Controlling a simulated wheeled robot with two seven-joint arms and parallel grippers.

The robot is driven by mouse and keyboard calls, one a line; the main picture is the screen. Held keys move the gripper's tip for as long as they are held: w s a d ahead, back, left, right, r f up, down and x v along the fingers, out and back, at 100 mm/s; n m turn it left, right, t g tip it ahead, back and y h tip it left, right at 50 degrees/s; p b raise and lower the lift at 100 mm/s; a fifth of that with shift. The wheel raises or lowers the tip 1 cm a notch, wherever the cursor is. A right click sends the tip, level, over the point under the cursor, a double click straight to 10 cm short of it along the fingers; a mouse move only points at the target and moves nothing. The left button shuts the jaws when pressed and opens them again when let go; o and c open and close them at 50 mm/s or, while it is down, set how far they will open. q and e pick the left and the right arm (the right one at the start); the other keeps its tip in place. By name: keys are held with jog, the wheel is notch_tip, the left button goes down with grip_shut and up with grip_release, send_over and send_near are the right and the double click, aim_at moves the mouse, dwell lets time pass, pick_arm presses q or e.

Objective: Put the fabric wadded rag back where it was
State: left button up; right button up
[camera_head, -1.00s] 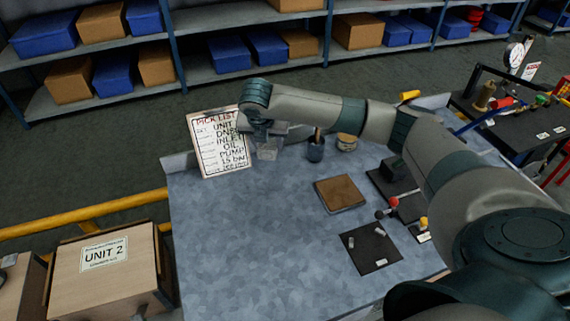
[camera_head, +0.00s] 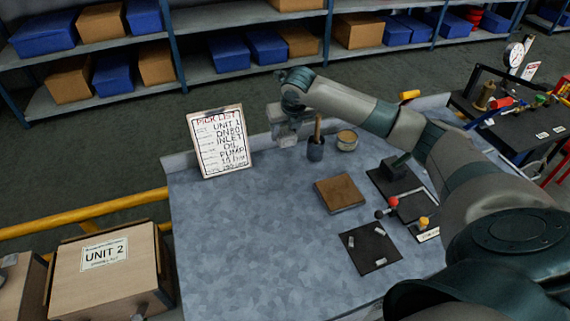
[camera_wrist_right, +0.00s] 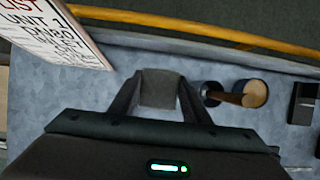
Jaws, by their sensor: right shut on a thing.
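My right gripper (camera_head: 287,132) is above the back edge of the blue-grey bench, between the pick list board and the brush pot. In the right wrist view, the gripper (camera_wrist_right: 158,98) is shut on a grey, block-like thing (camera_wrist_right: 158,86), which appears to be the rag. Its fingers press on both sides of it. In the head view the wrist and fingers mostly hide the rag, and I cannot tell its height above the bench. My left gripper is not in view.
A brown pad (camera_head: 340,192), black mat (camera_head: 368,250) and dark tray (camera_head: 388,182) lie nearer. The bench's left front (camera_head: 240,250) is clear.

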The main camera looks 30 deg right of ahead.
notch_tip(320, 180, down, 5)
jog(key=shift+f+p, duration=0.1)
jog(key=shift+p, duration=0.75)
jog(key=shift+f, duration=0.55)
jog(key=shift+f, duration=0.1)
notch_tip(320, 180, down, 2)
jog(key=shift+f+p, duration=0.25)
jog(key=shift+p, duration=0.35)
jog(key=shift+f, duration=0.5)
